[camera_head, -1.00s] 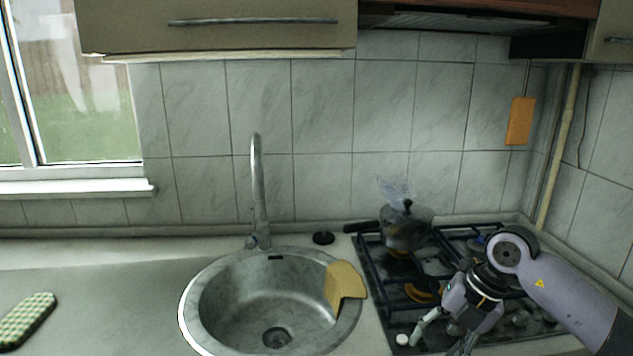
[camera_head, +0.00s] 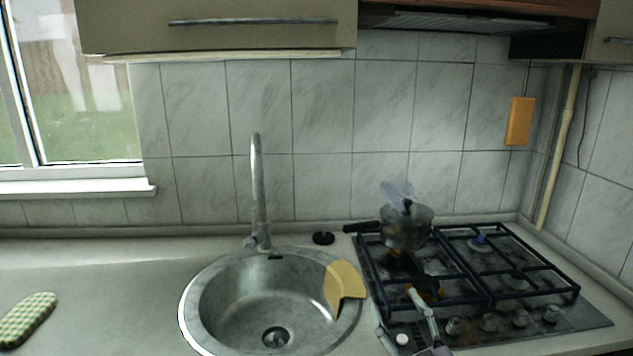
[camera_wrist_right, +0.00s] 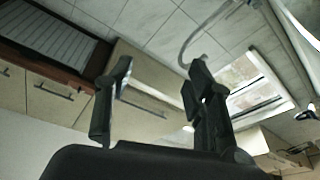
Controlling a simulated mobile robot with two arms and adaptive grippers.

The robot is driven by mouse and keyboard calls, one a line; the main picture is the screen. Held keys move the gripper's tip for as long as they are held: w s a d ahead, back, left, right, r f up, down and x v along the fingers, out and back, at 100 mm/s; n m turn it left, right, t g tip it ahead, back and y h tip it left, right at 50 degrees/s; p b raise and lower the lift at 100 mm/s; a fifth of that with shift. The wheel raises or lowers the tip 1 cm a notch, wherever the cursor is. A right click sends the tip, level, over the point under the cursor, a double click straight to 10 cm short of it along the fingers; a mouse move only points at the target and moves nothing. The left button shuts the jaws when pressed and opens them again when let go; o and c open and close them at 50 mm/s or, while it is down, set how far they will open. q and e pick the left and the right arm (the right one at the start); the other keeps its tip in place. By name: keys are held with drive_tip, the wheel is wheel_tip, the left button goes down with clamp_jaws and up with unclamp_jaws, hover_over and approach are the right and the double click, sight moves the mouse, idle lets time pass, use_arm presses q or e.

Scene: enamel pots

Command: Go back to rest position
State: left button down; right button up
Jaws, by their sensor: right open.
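My right gripper (camera_head: 396,299) is at the bottom of the head view, in front of the stove's left front corner. Its fingers point up and are apart with nothing between them. The right wrist view shows the same open, empty fingers (camera_wrist_right: 160,66), with cabinets, wall tiles and the window beyond them. Most of the right arm is below the head view's edge. My left gripper is not in view. A pot (camera_head: 405,236) with a lid and a dark handle stands on the back left of the stove, apart from the gripper.
The gas stove (camera_head: 590,315) has dark grates and front knobs. A round metal sink (camera_head: 225,310) with a tall tap (camera_head: 258,190) is left of it. A yellow cloth-like piece (camera_head: 345,280) hangs over its rim. A checked pad (camera_head: 27,320) lies far left. The left counter is mostly clear.

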drive_tip(key=s+d+f+m+g+h, duration=0.2)
drive_tip(key=d+f+h, duration=0.1)
drive_tip(key=f, duration=0.3)
drive_tip(key=s+d+f+m+g+h, duration=0.2)
drive_tip(key=d+f+m+g, duration=0.1)
drive_tip(key=f, duration=0.2)
drive_tip(key=s+f+m+g, duration=0.1)
drive_tip(key=s+f+g, duration=0.6)
drive_tip(key=s, duration=0.5)
drive_tip(key=s+f+g, duration=0.5)
drive_tip(key=s+f, duration=0.5)
drive_tip(key=s, duration=0.2)
wheel_tip(320, 180, down, 28)
drive_tip(key=s+g, duration=0.1)
drive_tip(key=s, duration=0.1)
drive_tip(key=s+d+f, duration=0.1)
drive_tip(key=s+f, duration=0.6)
drive_tip(key=s, duration=0.1)
drive_tip(key=s+d+f+g, duration=0.1)
drive_tip(key=s+d+f, duration=0.1)
drive_tip(key=s+f, duration=0.5)
drive_tip(key=shift+s+d+f, duration=0.15)
drive_tip(key=shift+s+d, duration=0.1)
drive_tip(key=shift+s, duration=0.2)
